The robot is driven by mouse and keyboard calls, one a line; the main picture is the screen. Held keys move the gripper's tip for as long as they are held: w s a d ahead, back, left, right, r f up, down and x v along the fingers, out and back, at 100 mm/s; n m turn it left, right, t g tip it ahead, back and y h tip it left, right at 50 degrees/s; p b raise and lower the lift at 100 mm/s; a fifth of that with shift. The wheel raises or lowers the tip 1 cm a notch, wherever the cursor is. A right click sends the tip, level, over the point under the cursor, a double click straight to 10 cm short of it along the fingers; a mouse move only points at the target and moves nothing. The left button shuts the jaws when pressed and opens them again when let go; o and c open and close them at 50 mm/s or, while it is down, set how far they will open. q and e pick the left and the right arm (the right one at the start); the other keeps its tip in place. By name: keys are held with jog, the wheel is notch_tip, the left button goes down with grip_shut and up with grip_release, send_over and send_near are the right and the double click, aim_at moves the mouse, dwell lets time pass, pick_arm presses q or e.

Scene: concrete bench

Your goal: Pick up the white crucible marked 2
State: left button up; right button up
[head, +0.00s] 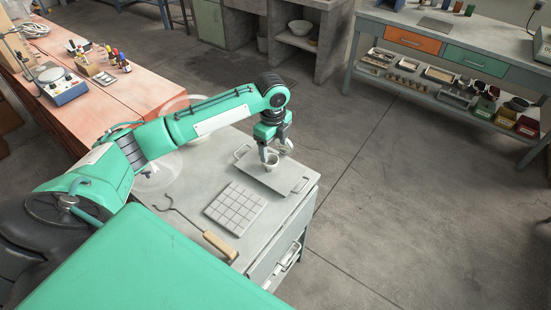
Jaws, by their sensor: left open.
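Two small white crucibles stand close together on the grey metal tray with handles (292,188). The nearer crucible (272,164) sits right under my left gripper (274,152). The other crucible (288,148) is just behind and to the right, partly hidden by the gripper. No number can be read on either, so I cannot tell which is marked 2. My left gripper points down, open, with its fingers at the height of the crucibles' rims. I cannot tell whether a finger touches one. My right gripper is not in view.
A gridded tile plate (235,207) lies on the bench (188,178) in front of the tray. A hooked rod with a wooden handle (220,245) lies left of it. A red bench (148,90) with instruments stands at left. Open floor lies to the right.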

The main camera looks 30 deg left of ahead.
pick_arm(q)
notch_tip(320, 180, up, 2)
jog(key=w+a, duration=0.2)
jog(key=a, duration=0.1)
jog(key=p, duration=0.2)
send_over(270, 162)
notch_tip(270, 162, down, 8)
jog(key=shift+r, duration=0.25)
notch_tip(270, 162, down, 4)
jog(key=shift+f+p, duration=0.25)
jog(key=shift+p, duration=0.45)
jog(key=shift+w+f, duration=0.1)
jog(key=shift+f, duration=0.45)
jog(key=c, duration=1)
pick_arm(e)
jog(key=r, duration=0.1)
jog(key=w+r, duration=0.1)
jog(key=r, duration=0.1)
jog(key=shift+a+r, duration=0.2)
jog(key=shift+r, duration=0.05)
